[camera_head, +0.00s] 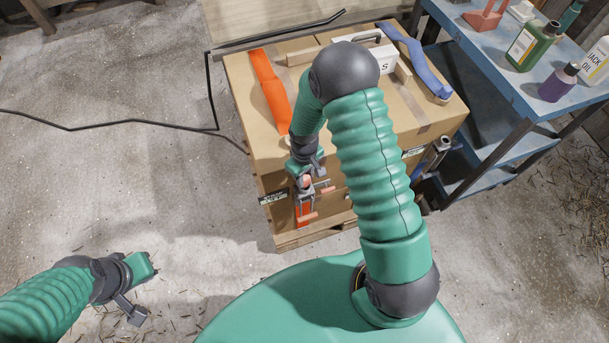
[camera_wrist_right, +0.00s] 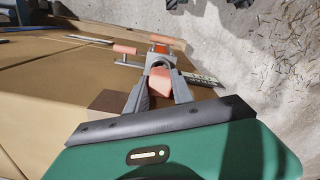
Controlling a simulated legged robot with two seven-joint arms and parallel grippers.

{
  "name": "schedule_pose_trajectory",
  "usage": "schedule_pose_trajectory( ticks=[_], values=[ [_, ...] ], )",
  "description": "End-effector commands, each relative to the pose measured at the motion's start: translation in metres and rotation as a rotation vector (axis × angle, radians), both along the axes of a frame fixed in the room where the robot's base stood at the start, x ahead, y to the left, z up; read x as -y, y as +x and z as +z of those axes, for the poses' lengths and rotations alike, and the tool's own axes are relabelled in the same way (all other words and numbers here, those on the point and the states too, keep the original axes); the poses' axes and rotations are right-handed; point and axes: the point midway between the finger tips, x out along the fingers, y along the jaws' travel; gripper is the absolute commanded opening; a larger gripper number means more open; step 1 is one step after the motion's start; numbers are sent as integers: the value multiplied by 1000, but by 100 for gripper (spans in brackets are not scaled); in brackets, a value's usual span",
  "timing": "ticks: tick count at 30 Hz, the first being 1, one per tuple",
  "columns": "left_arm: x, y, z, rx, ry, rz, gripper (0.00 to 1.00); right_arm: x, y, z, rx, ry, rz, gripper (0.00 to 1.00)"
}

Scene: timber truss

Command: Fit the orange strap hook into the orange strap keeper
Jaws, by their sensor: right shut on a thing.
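The orange strap (camera_head: 270,85) lies on the top of a cardboard box and runs toward its front edge. Below that edge, orange strap hardware (camera_head: 306,208) with salmon-coloured bars shows against the box front. My right gripper (camera_head: 304,180) is at this hardware, shut on a salmon-coloured grip (camera_wrist_right: 160,82), which I take for the strap hook's. Just beyond the fingers in the wrist view are a metal fitting with an orange patch (camera_wrist_right: 160,50) and salmon bars. I cannot tell whether hook and keeper touch. My left gripper (camera_head: 138,292) hangs over the floor, away from the box; its jaws are unclear.
The cardboard box (camera_head: 245,110) stands on a wooden pallet (camera_head: 300,236). A blue strap (camera_head: 415,60) lies at its right, with a metal buckle (camera_head: 437,150) on the side. A blue bench (camera_head: 480,75) with bottles stands right. A black cable (camera_head: 90,125) crosses the floor.

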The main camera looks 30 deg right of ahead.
Motion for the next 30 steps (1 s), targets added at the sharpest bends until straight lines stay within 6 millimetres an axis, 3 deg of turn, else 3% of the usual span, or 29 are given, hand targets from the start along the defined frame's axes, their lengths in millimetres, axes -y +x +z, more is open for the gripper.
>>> schedule_pose_trajectory(
  ticks=[29, 30],
  values=[
    [0, 0, -17, 0, 0, 0, 0, 0, 0, -30, 0, 0, 0, 0],
    [0, 0, -16, 0, 0, 0, 0, 0, 0, -29, 0, 0, 0, 33]
  ],
)
